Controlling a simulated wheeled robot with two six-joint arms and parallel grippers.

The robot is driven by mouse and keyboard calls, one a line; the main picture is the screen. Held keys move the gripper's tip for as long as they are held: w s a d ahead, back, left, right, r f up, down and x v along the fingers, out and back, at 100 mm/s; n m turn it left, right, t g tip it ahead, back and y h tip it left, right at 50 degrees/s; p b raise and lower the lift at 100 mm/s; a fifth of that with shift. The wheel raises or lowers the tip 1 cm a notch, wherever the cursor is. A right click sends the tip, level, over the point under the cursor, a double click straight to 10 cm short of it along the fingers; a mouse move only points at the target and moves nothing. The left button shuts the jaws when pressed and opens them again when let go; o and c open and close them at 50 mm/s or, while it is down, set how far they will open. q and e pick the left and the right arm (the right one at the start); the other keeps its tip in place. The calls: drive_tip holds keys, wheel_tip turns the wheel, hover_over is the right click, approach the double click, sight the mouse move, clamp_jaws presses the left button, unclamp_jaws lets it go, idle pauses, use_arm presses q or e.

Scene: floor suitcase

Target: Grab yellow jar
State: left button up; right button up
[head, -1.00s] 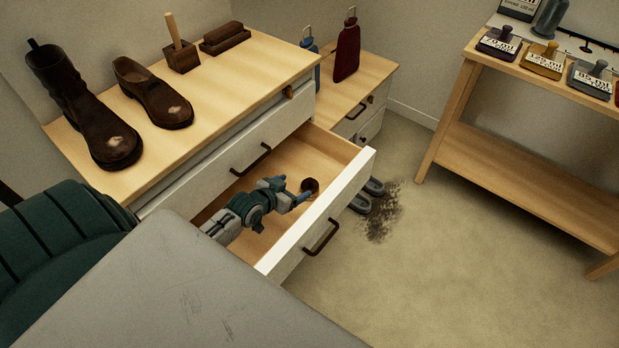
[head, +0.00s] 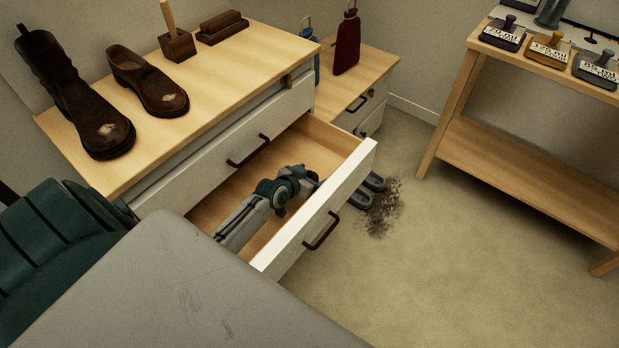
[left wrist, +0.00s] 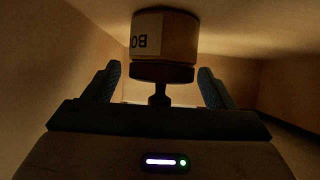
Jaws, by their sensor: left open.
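My left gripper (head: 312,180) reaches down into the open drawer (head: 318,243) near its far right end. In the left wrist view its two blue-padded fingers are open, one on each side of a jar (left wrist: 165,38). The jar has a pale tan body, a label with dark letters, a dark lid and a stem-like knob; it appears upside down in this view. Dim warm light makes its true colour hard to tell. The fingers do not visibly grip it. In the head view my gripper hides the jar. My right gripper is not in view.
The drawer front and side walls surround my gripper closely.

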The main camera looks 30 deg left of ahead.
use_arm(q)
drive_tip(key=shift+w+f, duration=0.35)
drive_tip(key=shift+w, duration=0.15)
drive_tip(key=c, duration=1.3)
drive_tip(key=shift+r, duration=0.1)
drive_tip(key=shift+c, duration=0.3)
drive_tip(key=shift+r, duration=0.1)
